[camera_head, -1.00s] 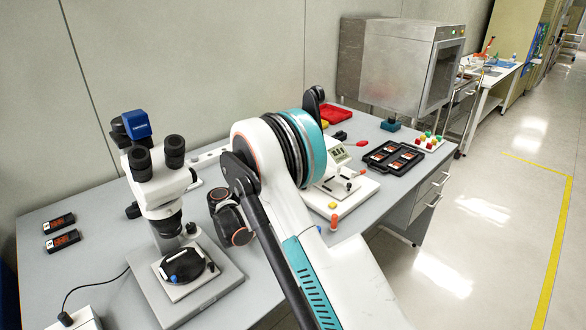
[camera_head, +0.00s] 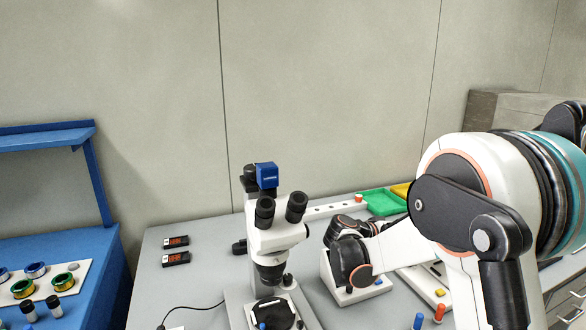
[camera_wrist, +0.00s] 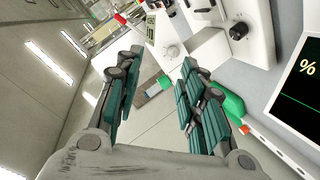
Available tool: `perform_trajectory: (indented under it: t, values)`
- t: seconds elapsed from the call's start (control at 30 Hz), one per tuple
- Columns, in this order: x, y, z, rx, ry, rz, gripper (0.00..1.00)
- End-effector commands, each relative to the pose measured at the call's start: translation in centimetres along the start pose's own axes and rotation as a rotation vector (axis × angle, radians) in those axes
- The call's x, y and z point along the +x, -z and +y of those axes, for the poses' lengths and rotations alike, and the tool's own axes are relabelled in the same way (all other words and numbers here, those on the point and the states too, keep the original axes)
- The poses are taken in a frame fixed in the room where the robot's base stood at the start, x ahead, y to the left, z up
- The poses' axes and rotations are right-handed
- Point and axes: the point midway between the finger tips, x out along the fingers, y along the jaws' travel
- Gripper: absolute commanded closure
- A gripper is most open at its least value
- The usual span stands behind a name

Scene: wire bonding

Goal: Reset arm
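My arm reaches in from the right of the head view over the bench (camera_head: 205,290), bent at a large white and teal joint. My gripper (camera_wrist: 160,62) does not show clearly in the head view. In the wrist view its two dark fingers with teal pads stand wide apart. Nothing is held between them; beyond the gap are the floor and a small grey and green item I cannot identify.
A microscope (camera_head: 275,238) with a blue camera stands left of my arm. Two small black cases (camera_head: 176,259) lie left of it. A blue bench (camera_head: 100,255) is at far left. In the wrist view, a white instrument (camera_wrist: 205,25) and dark screen (camera_wrist: 300,85) are close.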

Motion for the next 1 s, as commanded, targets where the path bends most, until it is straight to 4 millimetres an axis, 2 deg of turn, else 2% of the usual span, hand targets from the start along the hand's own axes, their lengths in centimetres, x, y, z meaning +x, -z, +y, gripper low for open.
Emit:
perform_trajectory:
  t: [0.03, 0.1, 0.27, 0.5, 0.8, 1.0]
  values:
    - [-0.6, -0.3, 1.3, -0.008, 0.033, -0.020, 0.64]
    - [-1.4, -0.8, 2.6, -0.023, 0.085, -0.047, 0.64]
    - [-3.7, -2.4, 5.3, -0.051, 0.207, -0.101, 0.64]
    - [-7.7, -5.8, 9.0, -0.078, 0.392, -0.159, 0.64]
    - [-13.6, -11.3, 12.5, -0.083, 0.623, -0.197, 0.64]
    - [-17.7, -15.3, 13.9, -0.069, 0.773, -0.200, 0.64]
